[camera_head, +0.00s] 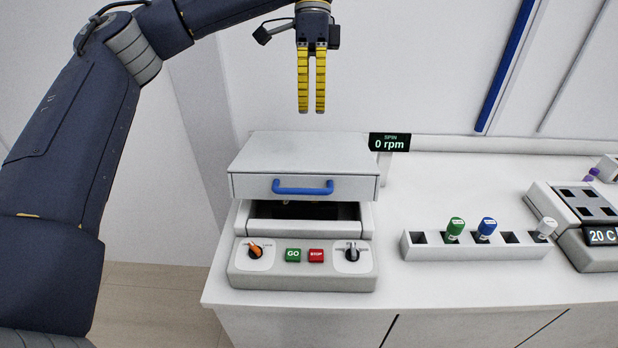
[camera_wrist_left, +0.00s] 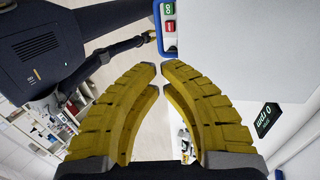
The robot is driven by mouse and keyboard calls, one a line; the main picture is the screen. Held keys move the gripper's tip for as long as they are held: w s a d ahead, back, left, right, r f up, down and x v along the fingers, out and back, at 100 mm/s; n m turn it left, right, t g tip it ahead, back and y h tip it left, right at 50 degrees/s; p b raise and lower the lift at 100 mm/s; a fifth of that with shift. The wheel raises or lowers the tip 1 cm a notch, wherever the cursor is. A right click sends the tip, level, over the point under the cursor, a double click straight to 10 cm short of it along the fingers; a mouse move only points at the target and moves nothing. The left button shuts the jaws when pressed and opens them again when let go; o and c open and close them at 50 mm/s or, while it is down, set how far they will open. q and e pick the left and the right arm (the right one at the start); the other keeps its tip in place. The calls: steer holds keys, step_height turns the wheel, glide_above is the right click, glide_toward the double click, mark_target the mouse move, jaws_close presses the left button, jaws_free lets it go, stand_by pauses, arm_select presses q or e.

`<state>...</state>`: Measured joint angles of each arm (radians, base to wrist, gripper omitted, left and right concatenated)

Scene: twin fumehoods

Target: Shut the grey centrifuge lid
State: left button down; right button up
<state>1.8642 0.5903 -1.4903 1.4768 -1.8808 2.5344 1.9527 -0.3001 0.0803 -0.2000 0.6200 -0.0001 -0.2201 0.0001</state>
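The grey centrifuge lid (camera_head: 302,158) is a flat box with a blue handle (camera_head: 303,187) on its front. It sits raised over the centrifuge base (camera_head: 300,262), with a dark opening showing under its front edge. My left gripper (camera_head: 311,110) points down behind and above the lid, apart from it. Its yellow fingers are close together with only a narrow gap and hold nothing. In the left wrist view, the fingertips (camera_wrist_left: 160,67) nearly meet. Past them, a small yellow tip (camera_wrist_left: 153,34) shows at the end of another arm of mine, too small to read.
The panel has an orange knob, a GO button (camera_head: 293,255), a STOP button and a dark knob. A display (camera_head: 389,142) reads 0 rpm. A tube rack (camera_head: 475,252) and a 20 C block (camera_head: 585,225) stand to the right. Counter is free behind the rack.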

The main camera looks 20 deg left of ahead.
mark_target(306, 164)
arm_select(q)
steer(key=x, duration=1.4)
steer(key=shift+w, duration=0.15)
steer(key=shift+f, duration=0.15)
